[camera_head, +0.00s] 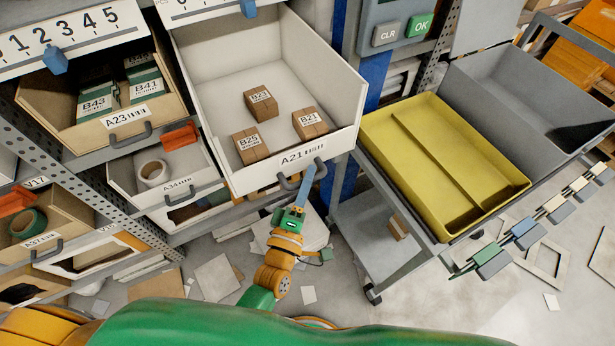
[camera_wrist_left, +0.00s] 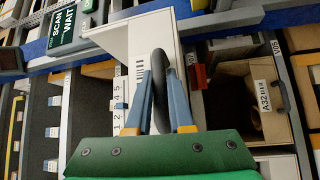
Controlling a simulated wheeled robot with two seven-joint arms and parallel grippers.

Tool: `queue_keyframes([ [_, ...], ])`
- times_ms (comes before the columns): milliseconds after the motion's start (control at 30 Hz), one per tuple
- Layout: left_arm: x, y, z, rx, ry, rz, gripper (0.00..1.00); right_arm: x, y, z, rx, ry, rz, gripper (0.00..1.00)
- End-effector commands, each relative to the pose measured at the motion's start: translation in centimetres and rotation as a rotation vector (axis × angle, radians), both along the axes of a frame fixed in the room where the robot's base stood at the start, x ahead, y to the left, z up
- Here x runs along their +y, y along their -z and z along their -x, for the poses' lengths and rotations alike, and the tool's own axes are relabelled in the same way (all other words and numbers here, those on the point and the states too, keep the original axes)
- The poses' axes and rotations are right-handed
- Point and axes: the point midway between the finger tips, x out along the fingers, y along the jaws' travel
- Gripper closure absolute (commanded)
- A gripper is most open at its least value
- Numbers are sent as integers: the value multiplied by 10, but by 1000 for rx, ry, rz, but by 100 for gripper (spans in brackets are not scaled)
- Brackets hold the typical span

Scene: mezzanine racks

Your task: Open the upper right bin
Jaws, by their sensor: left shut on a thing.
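The upper right bin (camera_head: 275,160), a white bin labelled A21, is pulled out of the rack and stands open. Three small brown boxes labelled B23 (camera_head: 261,103), B21 (camera_head: 309,123) and B25 (camera_head: 250,146) lie inside it. My left gripper (camera_head: 308,184) is at the bin's front, shut on its dark handle (camera_head: 290,182). In the left wrist view the blue fingers (camera_wrist_left: 161,95) stand on both sides of the dark curved handle (camera_wrist_left: 160,65). My right gripper is in neither view.
Bin A23 (camera_head: 128,117) holds green-and-white boxes at the left; bin A34 (camera_head: 177,193) sits below. A grey cart with a yellow tray (camera_head: 400,150) stands at the right. Flat sheets (camera_head: 215,278) litter the floor. A panel with CLR and OK buttons (camera_head: 404,32) is at the top.

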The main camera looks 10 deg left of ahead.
Motion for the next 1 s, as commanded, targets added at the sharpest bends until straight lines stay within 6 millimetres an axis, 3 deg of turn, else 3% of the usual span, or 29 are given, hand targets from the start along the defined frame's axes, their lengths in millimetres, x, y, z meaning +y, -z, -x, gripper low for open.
queue_keyframes([
  [67,0,-1,0,-1,0,1,100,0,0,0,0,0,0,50],
  [100,0,-1,0,-1,0,1,72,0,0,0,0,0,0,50],
  [200,0,-1,0,-1,0,1,50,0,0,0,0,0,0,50],
  [500,1,1,3,0,0,0,50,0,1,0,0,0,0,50],
  [800,12,10,60,2,1,0,50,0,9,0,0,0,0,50],
  [1000,14,9,69,-2,0,1,50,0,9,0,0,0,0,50],
])
